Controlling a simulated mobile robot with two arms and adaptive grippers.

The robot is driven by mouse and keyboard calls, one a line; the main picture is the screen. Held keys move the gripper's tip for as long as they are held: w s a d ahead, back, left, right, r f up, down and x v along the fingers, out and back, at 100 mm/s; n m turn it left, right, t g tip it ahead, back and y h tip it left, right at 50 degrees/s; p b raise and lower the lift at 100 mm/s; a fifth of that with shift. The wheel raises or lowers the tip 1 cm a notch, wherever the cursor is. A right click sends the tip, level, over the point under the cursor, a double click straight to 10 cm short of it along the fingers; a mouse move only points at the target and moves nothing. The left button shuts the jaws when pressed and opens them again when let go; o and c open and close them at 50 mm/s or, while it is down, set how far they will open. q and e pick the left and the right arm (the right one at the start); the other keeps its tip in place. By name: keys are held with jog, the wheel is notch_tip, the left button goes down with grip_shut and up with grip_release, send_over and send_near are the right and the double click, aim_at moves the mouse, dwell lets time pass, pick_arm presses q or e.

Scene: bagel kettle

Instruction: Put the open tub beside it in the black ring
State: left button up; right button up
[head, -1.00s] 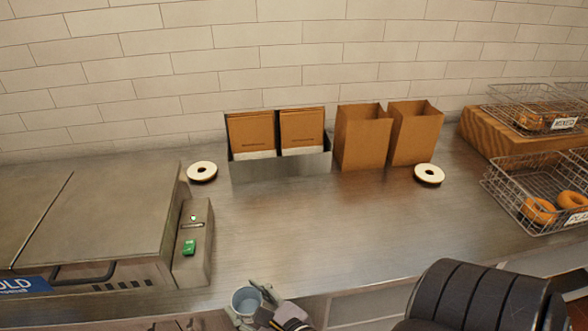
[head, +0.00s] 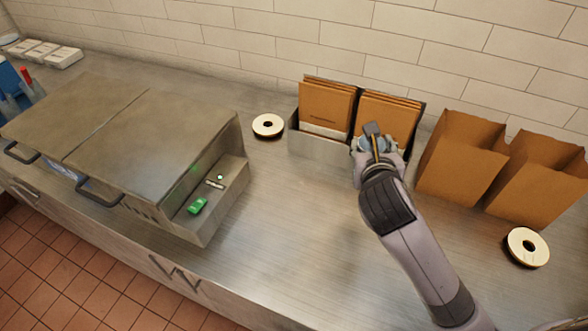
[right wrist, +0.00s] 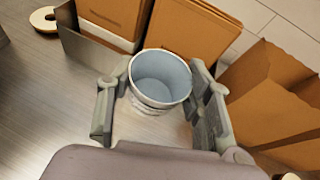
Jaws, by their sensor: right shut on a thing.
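My right gripper (head: 378,152) is shut on an open, empty blue-grey tub (right wrist: 160,82), with one finger on each side of it. In the head view the tub (head: 368,143) is partly hidden by the gripper, in front of the upright brown packets. A pale round disc with a dark ring at its centre (head: 268,126) lies on the counter left of the packet holder. It also shows in the right wrist view (right wrist: 44,19). A second such disc (head: 526,247) lies at the right, before the paper bags. My left gripper is out of view.
A metal holder (head: 318,147) carries brown packets (head: 327,105). Two open paper bags (head: 460,155) stand to its right. A lidded steel unit (head: 150,135) with a green switch (head: 197,206) fills the left. The counter (head: 290,230) between is clear.

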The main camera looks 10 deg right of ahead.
jog(key=w+r, duration=0.2)
jog(key=r, duration=0.1)
jog(key=shift+a+r, duration=0.15)
jog(key=shift+w+a, duration=0.1)
jog(key=shift+a, duration=0.05)
send_over(353, 196)
notch_tip(353, 196, down, 15)
jog(key=shift+w+f+b, duration=0.1)
jog(key=shift+f+b, duration=0.1)
jog(key=shift+b, duration=0.25)
notch_tip(353, 196, down, 4)
jog(key=shift+a+f, duration=0.1)
jog(key=shift+f, duration=0.05)
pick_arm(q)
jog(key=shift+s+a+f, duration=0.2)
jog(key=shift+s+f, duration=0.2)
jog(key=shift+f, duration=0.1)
pick_arm(e)
jog(key=o, duration=0.8)
jog(key=shift+c, duration=0.2)
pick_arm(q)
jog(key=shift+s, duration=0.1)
